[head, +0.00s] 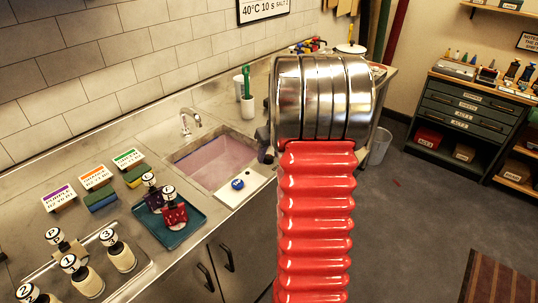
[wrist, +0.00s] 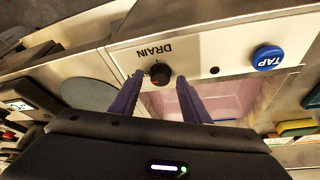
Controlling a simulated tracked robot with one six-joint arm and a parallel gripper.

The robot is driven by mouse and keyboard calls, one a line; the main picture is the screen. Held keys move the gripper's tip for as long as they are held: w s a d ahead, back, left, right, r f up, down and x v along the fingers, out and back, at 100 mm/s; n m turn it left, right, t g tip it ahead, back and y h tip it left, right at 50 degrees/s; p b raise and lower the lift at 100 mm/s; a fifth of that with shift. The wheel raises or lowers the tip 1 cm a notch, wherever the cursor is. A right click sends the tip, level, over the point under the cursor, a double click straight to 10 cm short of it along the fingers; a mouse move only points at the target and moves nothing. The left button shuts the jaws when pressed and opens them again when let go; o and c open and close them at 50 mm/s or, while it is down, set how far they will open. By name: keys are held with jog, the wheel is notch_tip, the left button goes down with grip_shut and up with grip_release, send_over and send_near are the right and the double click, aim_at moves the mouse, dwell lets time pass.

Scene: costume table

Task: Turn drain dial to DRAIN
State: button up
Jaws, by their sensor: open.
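Which way the dial points is too small to tell. My gripper (wrist: 159,78) is open, its two purple-grey fingers on either side of the dial. I cannot tell whether either finger touches it. In the head view my arm hides most of the gripper, and I cannot make out the dial there.
A blue TAP button (wrist: 267,58) sits right of the dial; it also shows in the head view (head: 237,184). The pinkish sink basin (head: 215,158) is beside the panel. A teal tray (head: 168,222) with bottles stands left on the counter. A dark drawer cabinet (head: 468,115) stands far right.

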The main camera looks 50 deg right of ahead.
jog(key=shift+w+f, duration=0.1)
jog(key=shift+f, duration=0.15)
jog(key=shift+c, duration=0.5)
jog(key=c, duration=0.9)
